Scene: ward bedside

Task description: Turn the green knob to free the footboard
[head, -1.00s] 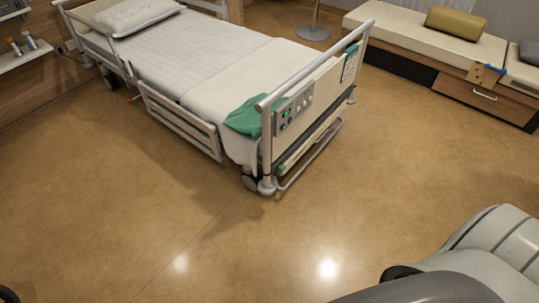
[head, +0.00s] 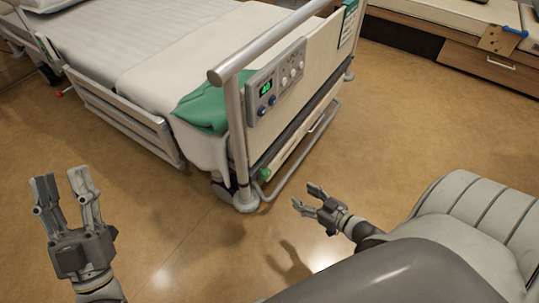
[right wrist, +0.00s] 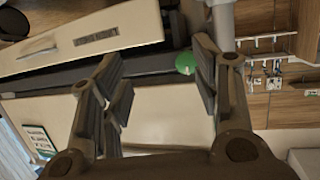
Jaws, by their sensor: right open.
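The green knob (head: 265,173) sits low at the near corner of the bed's footboard (head: 318,62), beside the corner post. In the right wrist view the green knob (right wrist: 185,62) shows beyond my fingers, between their tips in the picture and closer to the right-hand finger. My right gripper (head: 307,198) is open and empty, below and to the right of the knob, apart from it. My left gripper (head: 61,184) is open and empty at the left, away from the footboard, near the bed's side.
A control panel (head: 276,84) with a green display is on the footboard. A green cloth (head: 205,108) hangs over the mattress corner. A lower bumper bar (head: 300,160) runs under the footboard. A low bench with drawers (head: 480,62) stands at the back right. Floor in front is clear.

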